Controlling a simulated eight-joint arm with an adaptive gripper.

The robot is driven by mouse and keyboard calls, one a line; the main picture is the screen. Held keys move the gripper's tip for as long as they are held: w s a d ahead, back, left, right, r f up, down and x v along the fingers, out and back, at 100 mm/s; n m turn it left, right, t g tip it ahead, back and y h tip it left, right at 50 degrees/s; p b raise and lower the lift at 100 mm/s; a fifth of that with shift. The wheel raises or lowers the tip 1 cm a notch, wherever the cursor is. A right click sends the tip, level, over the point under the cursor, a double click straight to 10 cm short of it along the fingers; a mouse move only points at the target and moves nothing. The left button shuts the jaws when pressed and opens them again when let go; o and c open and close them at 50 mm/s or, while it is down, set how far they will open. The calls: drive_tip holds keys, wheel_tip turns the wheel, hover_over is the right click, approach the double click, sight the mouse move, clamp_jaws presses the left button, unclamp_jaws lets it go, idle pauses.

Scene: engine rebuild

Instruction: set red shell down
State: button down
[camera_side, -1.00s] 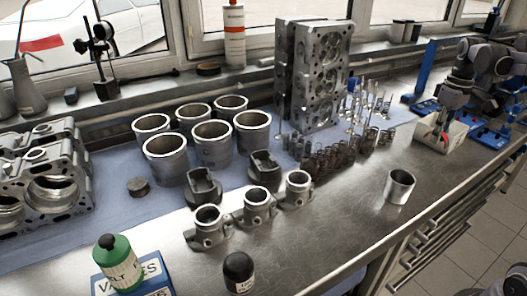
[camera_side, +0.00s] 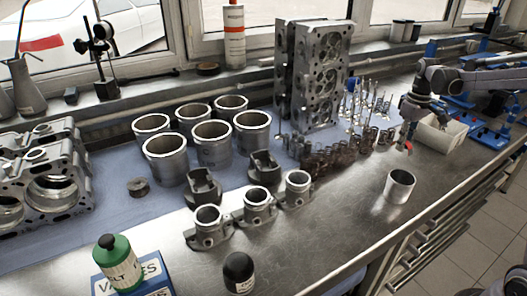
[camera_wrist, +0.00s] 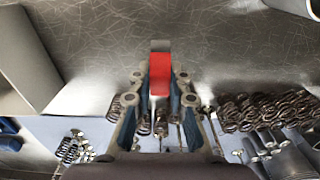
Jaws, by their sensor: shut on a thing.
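My gripper (camera_side: 407,136) hangs over the bench to the left of the white box in the side view. It is shut on the red shell (camera_side: 409,147), which shows there as a small red spot below the fingers. In the wrist view the red shell (camera_wrist: 160,73) sits between the fingertips (camera_wrist: 160,92) of my gripper, with a grey part at its far edge. Bare metal bench top lies beyond it. The shell appears held above the bench; its exact height I cannot tell.
The white box (camera_side: 444,139) stands right of my gripper. A metal cup (camera_side: 399,186) stands on the bench in front. Bare bench (camera_side: 350,190) is free left of the cup.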

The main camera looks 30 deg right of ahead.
sight(397, 162)
drive_tip(key=shift+w+f, duration=0.1)
drive_tip(key=shift+f, duration=1.95)
drive_tip(key=shift+f, duration=0.1)
drive_tip(key=c, duration=1.3)
unclamp_jaws()
